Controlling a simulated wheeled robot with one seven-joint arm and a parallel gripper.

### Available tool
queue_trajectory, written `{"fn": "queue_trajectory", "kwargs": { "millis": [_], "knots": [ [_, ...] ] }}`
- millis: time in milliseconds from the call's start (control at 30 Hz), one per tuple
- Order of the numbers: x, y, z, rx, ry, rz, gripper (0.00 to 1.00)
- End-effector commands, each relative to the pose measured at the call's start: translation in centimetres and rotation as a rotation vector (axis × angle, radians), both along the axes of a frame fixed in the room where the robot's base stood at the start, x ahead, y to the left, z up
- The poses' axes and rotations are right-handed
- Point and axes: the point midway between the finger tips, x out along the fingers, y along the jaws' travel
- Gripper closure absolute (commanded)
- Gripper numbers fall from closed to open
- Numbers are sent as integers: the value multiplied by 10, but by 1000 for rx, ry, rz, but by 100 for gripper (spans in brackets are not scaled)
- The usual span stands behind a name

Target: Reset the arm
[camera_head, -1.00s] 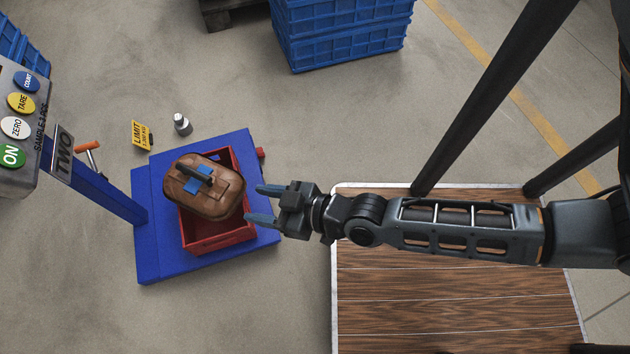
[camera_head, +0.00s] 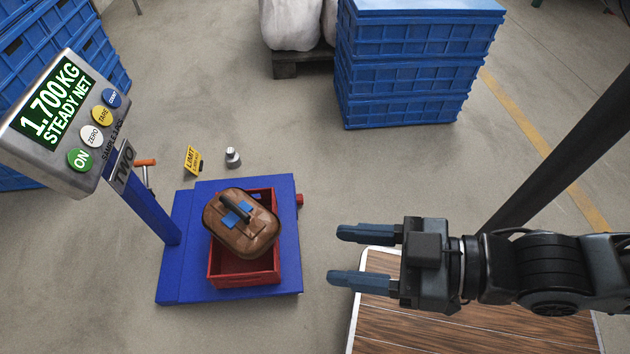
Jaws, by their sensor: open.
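My gripper (camera_head: 363,258) is open and empty, its two blue-tipped fingers apart and pointing left. It hangs to the right of the blue scale platform (camera_head: 185,277), clear of it. On the platform stands a red crate (camera_head: 245,272). A brown rounded casting (camera_head: 222,222) with a dark handle and blue patches rests tilted on the crate, covering part of its opening. My gripper is apart from both.
The scale display (camera_head: 55,110) reads 1.700 KG, STEADY NET, on a blue post. A small metal weight (camera_head: 232,157) and a yellow limit sign (camera_head: 192,159) stand behind the platform. Stacked blue crates (camera_head: 410,75) are at the back. A wood-topped surface (camera_head: 400,330) lies below my arm.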

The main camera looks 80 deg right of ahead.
Motion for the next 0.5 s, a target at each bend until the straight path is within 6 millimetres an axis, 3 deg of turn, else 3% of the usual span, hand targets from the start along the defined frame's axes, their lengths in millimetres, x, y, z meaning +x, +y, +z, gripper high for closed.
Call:
{"fn": "queue_trajectory", "kwargs": {
  "millis": [167,500],
  "knots": [
    [0,0,27,0,0,-1,47],
    [0,0,122,0,0,-1,47]
  ]
}}
